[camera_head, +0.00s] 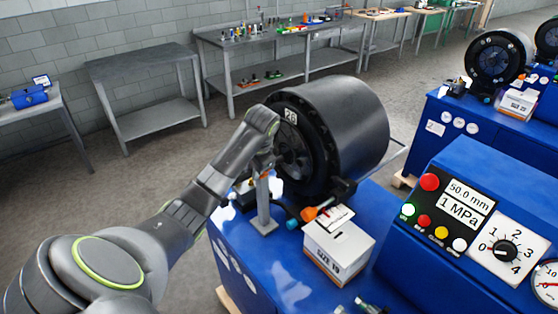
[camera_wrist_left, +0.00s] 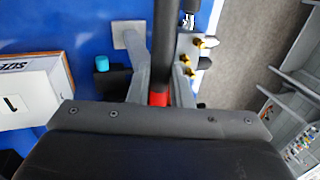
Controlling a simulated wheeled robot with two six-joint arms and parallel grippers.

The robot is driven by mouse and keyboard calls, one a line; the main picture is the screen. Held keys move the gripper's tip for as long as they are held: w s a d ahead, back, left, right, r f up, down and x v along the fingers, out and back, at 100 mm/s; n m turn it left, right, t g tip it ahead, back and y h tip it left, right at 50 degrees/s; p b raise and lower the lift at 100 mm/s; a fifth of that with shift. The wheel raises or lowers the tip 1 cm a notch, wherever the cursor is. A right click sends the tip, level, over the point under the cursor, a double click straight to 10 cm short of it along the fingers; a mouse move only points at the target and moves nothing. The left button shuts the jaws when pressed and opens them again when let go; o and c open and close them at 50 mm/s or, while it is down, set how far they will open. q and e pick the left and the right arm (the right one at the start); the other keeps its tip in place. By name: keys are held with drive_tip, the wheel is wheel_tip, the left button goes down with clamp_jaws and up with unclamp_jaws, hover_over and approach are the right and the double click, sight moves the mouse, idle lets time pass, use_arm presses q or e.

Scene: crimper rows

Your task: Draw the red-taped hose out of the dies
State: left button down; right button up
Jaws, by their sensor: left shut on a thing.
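The black crimper head (camera_head: 345,130) with a "26" label stands on a blue machine bench, its die opening facing left. My left gripper (camera_head: 266,160) is in front of that face, and my arm covers part of it. In the left wrist view a black hose (camera_wrist_left: 163,45) runs up the picture, with a band of red tape (camera_wrist_left: 158,99) near my gripper's body. The left gripper (camera_wrist_left: 161,84) is shut on the hose close to the tape. In the head view the hose is mostly hidden, and I cannot tell whether its end is inside the dies. My right gripper is out of view.
A grey post on a square foot (camera_head: 264,224) stands close below my left gripper. A white "SIZE 19" box (camera_head: 338,247) and an orange-ended item (camera_head: 311,213) are near the crimper. The control panel (camera_head: 458,212) is at right, showing 50.0 mm. Floor to the left is clear.

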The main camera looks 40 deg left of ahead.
use_arm(q)
drive_tip(key=shift+w+r, duration=0.1)
drive_tip(key=shift+r, duration=0.45)
drive_tip(key=shift+a, duration=0.1)
